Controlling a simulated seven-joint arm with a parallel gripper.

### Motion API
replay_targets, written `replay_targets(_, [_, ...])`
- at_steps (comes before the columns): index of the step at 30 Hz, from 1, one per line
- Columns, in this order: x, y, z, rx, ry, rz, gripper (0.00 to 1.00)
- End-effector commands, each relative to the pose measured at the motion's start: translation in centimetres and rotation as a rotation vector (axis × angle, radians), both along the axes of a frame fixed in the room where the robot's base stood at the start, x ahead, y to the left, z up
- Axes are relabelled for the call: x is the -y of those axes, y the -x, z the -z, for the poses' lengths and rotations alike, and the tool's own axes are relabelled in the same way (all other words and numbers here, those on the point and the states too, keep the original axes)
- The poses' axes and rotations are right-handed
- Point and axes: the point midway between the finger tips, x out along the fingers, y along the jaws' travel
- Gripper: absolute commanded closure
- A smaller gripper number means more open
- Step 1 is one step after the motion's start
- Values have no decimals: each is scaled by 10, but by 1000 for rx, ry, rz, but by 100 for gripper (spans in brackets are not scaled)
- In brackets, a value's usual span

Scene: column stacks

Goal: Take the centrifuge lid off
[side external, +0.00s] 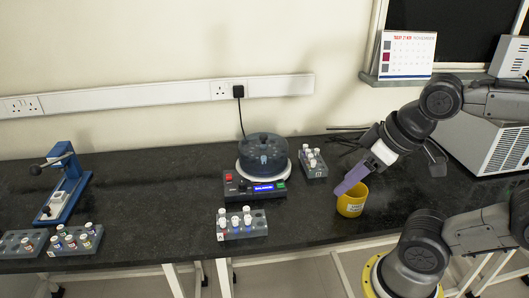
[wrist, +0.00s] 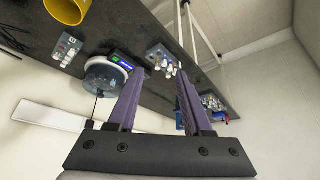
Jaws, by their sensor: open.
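The centrifuge (side external: 254,186) stands on the black bench near the middle in the side view, with a display and buttons on its front. Its translucent blue-grey lid (side external: 263,152) sits on top, over a white rim. In the wrist view the lid (wrist: 104,76) shows upside down, left of my fingers. My gripper (side external: 342,190) has purple fingers and is right of the centrifuge, beside a yellow cup, well apart from the lid. In the wrist view my gripper (wrist: 158,80) is open with nothing between its fingers.
The yellow cup (side external: 351,204) stands close by my fingers. Tube racks stand right of the centrifuge (side external: 313,170), in front of it (side external: 240,232) and at the far left (side external: 74,244). A blue press-like device (side external: 66,185) stands at left. A black cord (side external: 240,118) runs from the wall to behind the lid.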

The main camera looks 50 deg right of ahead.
Motion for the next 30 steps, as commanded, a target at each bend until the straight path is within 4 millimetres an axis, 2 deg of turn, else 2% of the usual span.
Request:
replay_targets(1, [0, 0, 0, 0, 0, 0, 50])
replay_targets(4, [0, 0, 0, 0, 0, 0, 32])
replay_targets(5, [0, 0, 0, 0, 0, 0, 30])
replay_targets(14, [0, 0, 0, 0, 6, -11, 30])
replay_targets(20, [0, 8, 0, -40, 97, -189, 30])
replay_targets(25, [0, -5, -50, -21, 244, -466, 30])
replay_targets(30, [5, -38, -110, -43, 389, -743, 30])
